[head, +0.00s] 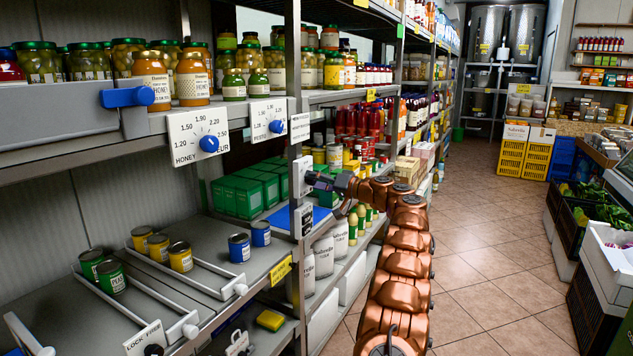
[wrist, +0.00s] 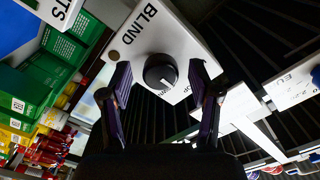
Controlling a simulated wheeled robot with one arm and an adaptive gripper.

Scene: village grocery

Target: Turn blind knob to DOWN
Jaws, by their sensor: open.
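The blind knob (wrist: 157,72) is a round black knob with a short white mark, set on a white plate (wrist: 180,45) lettered BLIND in the wrist view. The mark lies toward the lower right of the knob in that view. In the head view my gripper (head: 326,181) is at the white plate (head: 302,176) on the shelf post, and the knob cannot be made out.
Blue price knobs (head: 208,143) sit on white dial plates left of the post. A lower white box (head: 303,220) is on the same post. Green boxes (head: 238,196) and jars fill the shelves around. The tiled aisle (head: 480,250) to the right is clear.

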